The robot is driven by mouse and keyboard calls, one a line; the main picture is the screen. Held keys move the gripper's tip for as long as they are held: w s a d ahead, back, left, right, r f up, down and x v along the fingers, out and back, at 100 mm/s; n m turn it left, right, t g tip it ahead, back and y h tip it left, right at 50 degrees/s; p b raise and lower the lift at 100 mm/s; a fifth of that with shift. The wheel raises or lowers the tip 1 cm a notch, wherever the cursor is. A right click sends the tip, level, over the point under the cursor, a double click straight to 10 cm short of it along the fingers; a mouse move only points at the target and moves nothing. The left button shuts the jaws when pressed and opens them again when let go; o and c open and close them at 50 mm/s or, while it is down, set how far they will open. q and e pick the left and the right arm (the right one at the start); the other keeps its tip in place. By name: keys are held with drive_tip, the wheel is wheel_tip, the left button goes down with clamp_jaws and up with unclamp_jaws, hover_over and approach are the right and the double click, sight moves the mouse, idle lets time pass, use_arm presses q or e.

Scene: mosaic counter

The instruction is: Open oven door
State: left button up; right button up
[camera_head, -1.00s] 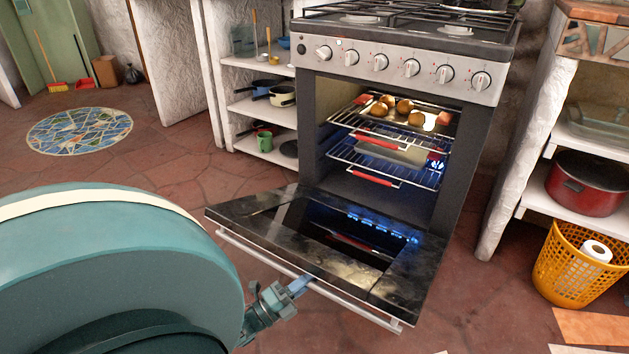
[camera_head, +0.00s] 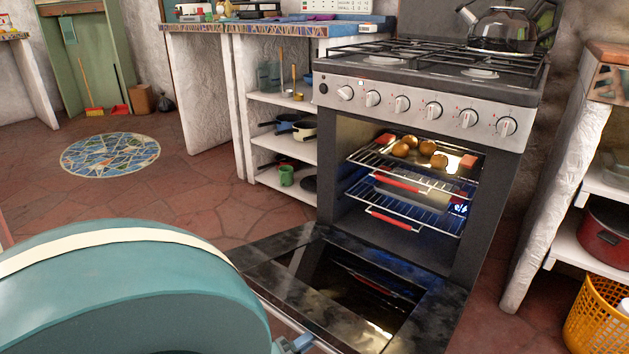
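The oven (camera_head: 488,195) stands upright with its front towards me. Its door (camera_head: 270,262) is folded down, open, and lies roughly level in front of the lit cavity. A short part of the door's metal handle (camera_head: 273,312) shows along its near edge; the rest is cut off or hidden. My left gripper (camera_head: 298,343) is at the bottom edge of the view beside the handle, mostly hidden by my teal arm and the frame edge. I cannot tell whether it grips the handle. My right gripper is out of view.
Inside are two wire racks with red grips, and a tray (camera_head: 455,158) with several round brown items on top. A kettle (camera_head: 505,28) stands on the hob. White shelves flank the oven, and a yellow basket (camera_head: 597,318) stands at right. Floor at left is open around a round mosaic (camera_head: 110,155).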

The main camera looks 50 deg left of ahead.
use_arm(q)
drive_tip(key=o, duration=0.4)
drive_tip(key=shift+s, duration=0.1)
drive_tip(key=shift+s+a+f, duration=0.15)
drive_tip(key=shift+s+a, duration=0.3)
drive_tip(key=shift+s, duration=2)
drive_tip(key=shift+s+a+f, duration=0.1)
drive_tip(key=shift+s+a, duration=0.3)
drive_tip(key=shift+s, duration=2)
drive_tip(key=shift+s+a+f, duration=0.15)
drive_tip(key=shift+s+a, duration=0.3)
drive_tip(key=shift+s, duration=2)
drive_tip(key=shift+c, duration=0.4)
